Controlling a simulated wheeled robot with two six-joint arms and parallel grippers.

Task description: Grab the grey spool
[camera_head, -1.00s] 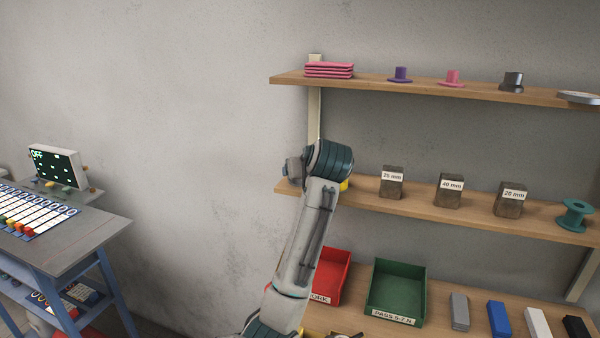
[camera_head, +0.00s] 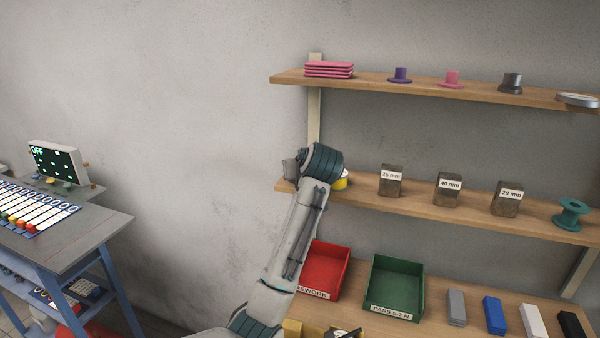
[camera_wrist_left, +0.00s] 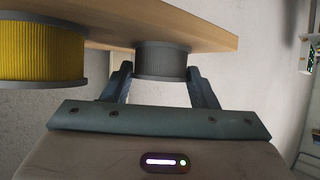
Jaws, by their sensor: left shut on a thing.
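A grey spool (camera_wrist_left: 163,61) is between the two fingers of my left gripper (camera_wrist_left: 160,76) in the left wrist view. The fingers are shut on its sides, and the spool is against or very near the wooden shelf board. A yellow spool (camera_wrist_left: 42,52) stands beside it on the left of that view, apart from the fingers. In the head view the yellow spool (camera_head: 341,181) shows partly behind my left wrist at the left end of the middle shelf. The grey spool and the fingertips are hidden there.
The middle shelf (camera_head: 420,205) also holds labelled blocks (camera_head: 448,189) and a teal spool (camera_head: 572,213). Above is a shelf (camera_head: 430,91) with pink plates (camera_head: 329,69). Below are a red bin (camera_head: 345,270) and a green bin (camera_head: 396,285). Bare wall lies to the left.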

